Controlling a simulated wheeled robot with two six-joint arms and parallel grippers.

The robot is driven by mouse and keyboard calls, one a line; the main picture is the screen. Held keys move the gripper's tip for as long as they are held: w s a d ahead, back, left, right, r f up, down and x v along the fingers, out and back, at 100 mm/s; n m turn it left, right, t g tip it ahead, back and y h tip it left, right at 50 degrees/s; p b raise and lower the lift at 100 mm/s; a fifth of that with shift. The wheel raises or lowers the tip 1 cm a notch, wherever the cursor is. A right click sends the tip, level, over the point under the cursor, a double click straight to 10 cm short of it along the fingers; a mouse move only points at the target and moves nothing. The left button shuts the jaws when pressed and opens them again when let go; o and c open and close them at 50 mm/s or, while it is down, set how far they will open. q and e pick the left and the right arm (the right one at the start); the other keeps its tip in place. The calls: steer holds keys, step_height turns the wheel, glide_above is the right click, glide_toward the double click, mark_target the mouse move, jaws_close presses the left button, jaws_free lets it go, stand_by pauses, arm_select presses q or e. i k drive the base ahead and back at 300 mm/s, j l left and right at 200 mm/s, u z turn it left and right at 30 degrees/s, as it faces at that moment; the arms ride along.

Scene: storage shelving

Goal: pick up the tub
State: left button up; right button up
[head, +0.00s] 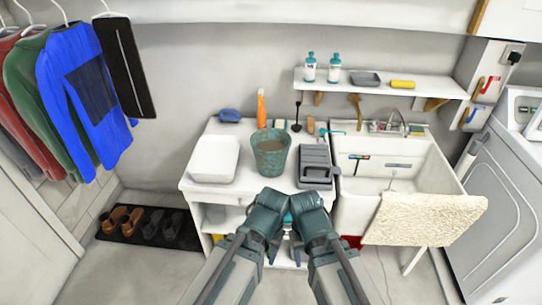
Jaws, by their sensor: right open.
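A white rectangular tub (214,158) sits on the left part of the white cabinet top. A teal speckled bucket (271,160) stands to its right, near the middle of the top. My two arms come in from the bottom and meet in front of the cabinet, below the bucket in the picture. My right gripper (296,222) is open, mostly hidden by the arm links, and apart from the tub. My left gripper is hidden behind the arm links.
A dark grey case (315,165) sits on the cabinet's right side. An orange bottle (261,108) and small tools stand behind the bucket. A sink (392,160) with a beige cloth (425,218) is at right. A wall shelf (380,85) hangs above.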

mark_target(270, 147)
steer(key=i+j+u, duration=0.1)
steer(key=i+u, duration=0.15)
steer(key=i, duration=0.2)
steer(key=i+u, duration=0.25)
steer(key=i, duration=0.15)
